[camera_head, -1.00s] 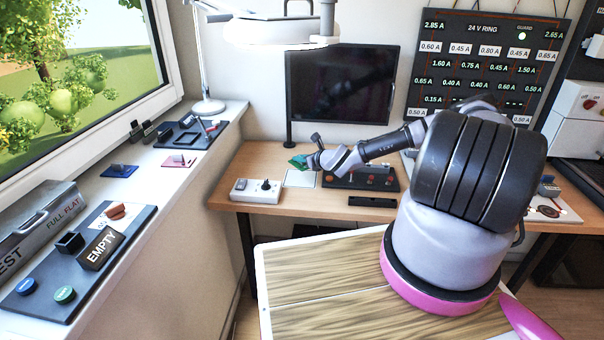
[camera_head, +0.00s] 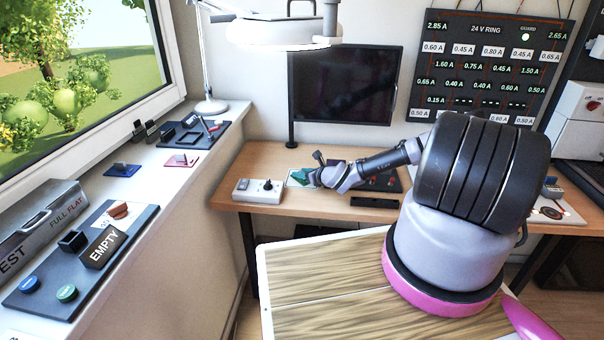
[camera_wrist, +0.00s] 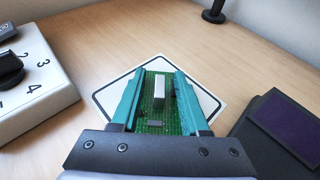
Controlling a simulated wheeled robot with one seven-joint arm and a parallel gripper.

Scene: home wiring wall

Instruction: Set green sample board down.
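The green sample board (camera_wrist: 157,112) sits between the two teal fingers of my gripper (camera_wrist: 154,90) in the wrist view. Both fingers lie along its side edges, and a white block stands on its top face. Under it is a white square mat with a dark outline (camera_wrist: 207,103) on the wooden desk. I cannot tell whether the board touches the mat. In the head view, my gripper (camera_head: 301,177) is low over the mat (camera_head: 291,183), and the board is mostly hidden by the fingers.
A white dial box (camera_head: 257,190) stands left of the mat; its numbered dial (camera_wrist: 10,72) shows in the wrist view. A dark panel (camera_wrist: 285,125) lies close on the right. A monitor (camera_head: 345,85) stands behind. Bare desk lies behind the mat.

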